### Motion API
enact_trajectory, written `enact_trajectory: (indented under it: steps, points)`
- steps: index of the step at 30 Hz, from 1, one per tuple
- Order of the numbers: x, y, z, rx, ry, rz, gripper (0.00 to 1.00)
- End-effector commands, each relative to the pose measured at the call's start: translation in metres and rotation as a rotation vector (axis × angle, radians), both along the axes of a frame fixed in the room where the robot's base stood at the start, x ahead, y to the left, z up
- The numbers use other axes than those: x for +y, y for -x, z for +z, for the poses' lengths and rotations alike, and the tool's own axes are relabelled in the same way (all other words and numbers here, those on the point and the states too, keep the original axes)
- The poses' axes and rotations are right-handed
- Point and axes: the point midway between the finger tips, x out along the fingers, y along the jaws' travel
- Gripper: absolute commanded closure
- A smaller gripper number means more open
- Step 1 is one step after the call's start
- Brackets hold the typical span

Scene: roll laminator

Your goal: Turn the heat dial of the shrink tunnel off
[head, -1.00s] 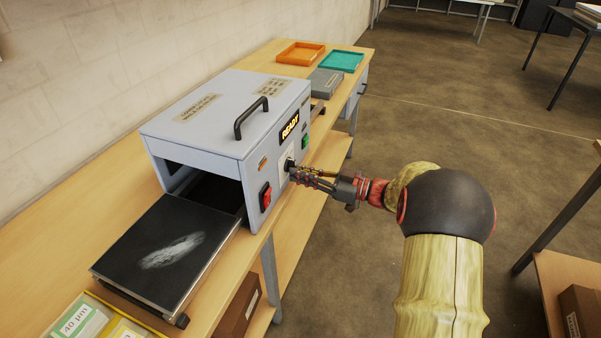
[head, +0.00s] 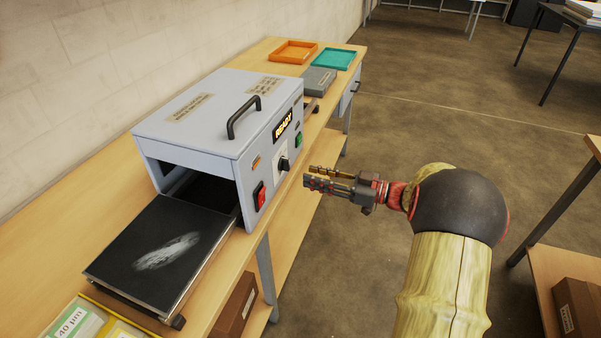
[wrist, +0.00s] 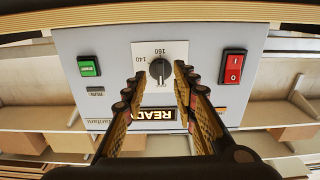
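The shrink tunnel (head: 215,120) is a grey box on the wooden bench, with a lit READY display (head: 287,125) on its front panel. Its black heat dial (head: 284,164) sits on a white scale plate; in the wrist view the dial (wrist: 160,69) appears between my fingers, with 140 and 160 legible beside it. The dial's pointer direction is hard to make out. My gripper (head: 307,178) is open and empty, held off the panel to the right of the dial, with a gap between fingertips and dial. It also shows in the wrist view (wrist: 158,72).
A red rocker switch (head: 259,196) and a green button (head: 298,139) flank the dial on the panel. A dark conveyor plate (head: 150,250) extends at the front left. Orange (head: 293,51) and teal (head: 334,60) trays lie farther back.

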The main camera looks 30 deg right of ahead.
Motion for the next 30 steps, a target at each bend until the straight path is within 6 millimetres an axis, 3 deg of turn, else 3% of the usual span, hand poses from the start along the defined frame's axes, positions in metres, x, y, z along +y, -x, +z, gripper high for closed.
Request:
enact_trajectory:
  steps: [4, 10, 30]
  points:
    - [-0.019, 0.023, 0.0, 0.0, 0.0, -0.004, 0.72]
    - [-0.032, 0.04, 0.0, 0.0, 0.0, -0.001, 0.72]
    - [-0.034, 0.044, 0.0, 0.002, -0.002, 0.0, 0.72]
